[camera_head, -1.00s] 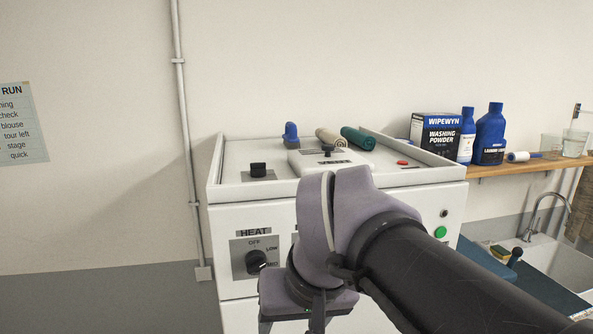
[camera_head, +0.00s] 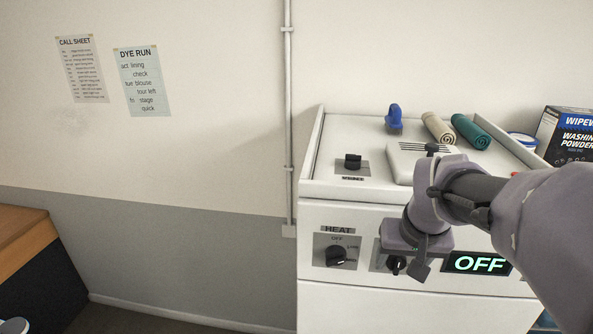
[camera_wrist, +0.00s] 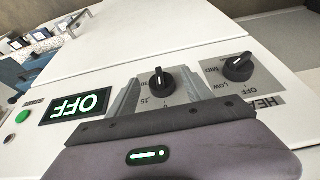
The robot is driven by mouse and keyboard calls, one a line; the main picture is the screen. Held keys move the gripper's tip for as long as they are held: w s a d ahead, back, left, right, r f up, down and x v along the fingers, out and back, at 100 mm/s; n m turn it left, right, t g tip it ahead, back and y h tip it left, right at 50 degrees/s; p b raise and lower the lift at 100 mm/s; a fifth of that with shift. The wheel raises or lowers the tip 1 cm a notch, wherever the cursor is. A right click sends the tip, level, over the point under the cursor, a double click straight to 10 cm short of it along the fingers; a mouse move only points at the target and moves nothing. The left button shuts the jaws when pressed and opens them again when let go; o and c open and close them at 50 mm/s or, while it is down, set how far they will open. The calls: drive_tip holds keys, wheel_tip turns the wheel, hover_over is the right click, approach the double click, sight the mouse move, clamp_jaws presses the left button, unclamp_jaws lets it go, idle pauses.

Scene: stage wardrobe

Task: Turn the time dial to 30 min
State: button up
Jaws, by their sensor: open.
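The time dial is a black knob on a grey plate on the white machine's front panel. In the wrist view the time dial (camera_wrist: 161,82) shows between my two fingers, with "15" and "0" printed beside it. In the head view the dial (camera_head: 396,265) is partly hidden by my gripper (camera_head: 410,262). My gripper (camera_wrist: 163,88) is open, with one finger on each side of the knob; I cannot tell whether either touches it. A white mark shows on the knob, but its exact setting is unclear. The green display (camera_head: 477,263) beside it reads OFF.
The heat dial (camera_head: 336,255) sits left of the time dial in the head view, close to one finger in the wrist view (camera_wrist: 238,68). Another black knob (camera_head: 352,161), a blue object (camera_head: 394,118) and rolled cloths (camera_head: 438,127) are on top.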

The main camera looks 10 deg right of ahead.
drive_tip(key=shift+w+f, duration=0.25)
drive_tip(key=shift+f, duration=0.45)
drive_tip(key=shift+w+d+f, duration=0.1)
drive_tip(key=shift+d, duration=0.05)
clamp_jaws()
